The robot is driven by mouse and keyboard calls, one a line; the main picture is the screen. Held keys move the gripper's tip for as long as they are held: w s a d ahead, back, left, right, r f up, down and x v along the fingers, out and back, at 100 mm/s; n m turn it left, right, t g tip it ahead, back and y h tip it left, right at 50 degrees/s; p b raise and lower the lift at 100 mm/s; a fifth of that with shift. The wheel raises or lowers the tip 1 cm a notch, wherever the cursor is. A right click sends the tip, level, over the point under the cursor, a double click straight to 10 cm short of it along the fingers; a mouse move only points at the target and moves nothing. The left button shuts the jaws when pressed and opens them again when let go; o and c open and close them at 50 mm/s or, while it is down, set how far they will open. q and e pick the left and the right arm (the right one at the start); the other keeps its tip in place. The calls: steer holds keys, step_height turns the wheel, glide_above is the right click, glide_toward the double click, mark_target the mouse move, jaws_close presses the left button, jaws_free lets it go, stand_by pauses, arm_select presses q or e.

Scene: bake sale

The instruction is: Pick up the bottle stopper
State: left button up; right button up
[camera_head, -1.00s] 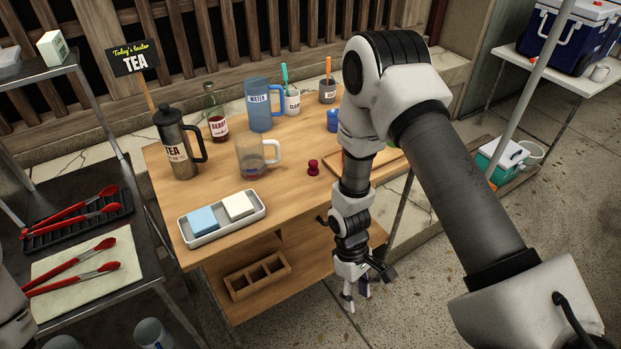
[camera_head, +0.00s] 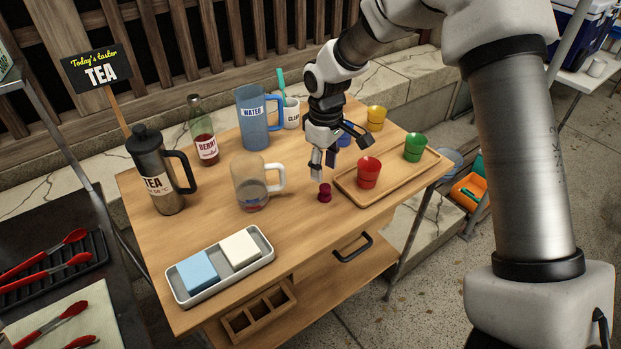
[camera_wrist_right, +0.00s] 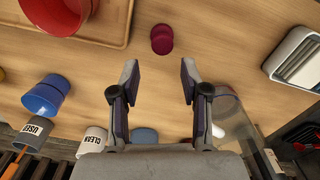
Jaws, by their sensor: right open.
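The bottle stopper (camera_head: 324,193) is a small dark red knob standing on the wooden table (camera_head: 215,240), between the clear jug and the wooden tray. In the right wrist view the stopper (camera_wrist_right: 162,39) lies ahead of the fingertips, roughly midway between them. My right gripper (camera_head: 323,172) is open and empty, just above and behind the stopper, apart from it. Its two spread fingers also show in the right wrist view (camera_wrist_right: 158,75). The berry bottle (camera_head: 203,132) stands at the back left of the table. My left gripper is not in view.
A clear jug (camera_head: 249,184) stands left of the stopper. A wooden tray (camera_head: 384,195) with red (camera_head: 368,174) and green (camera_head: 413,148) cups is close on its right. A blue water jug (camera_head: 256,118) stands behind. The table in front of the stopper is clear.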

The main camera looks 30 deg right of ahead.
mark_target(327, 187)
steer(key=f, duration=0.1)
steer(key=s+f, duration=0.1)
steer(key=f, duration=0.1)
steer(key=shift+s, duration=0.3)
steer(key=f, duration=0.4)
steer(key=shift+w+f+p, duration=0.1)
steer(key=shift+w+p, duration=0.2)
steer(key=shift+p, duration=0.1)
steer(key=shift+s, duration=0.1)
steer(key=c, duration=0.6)
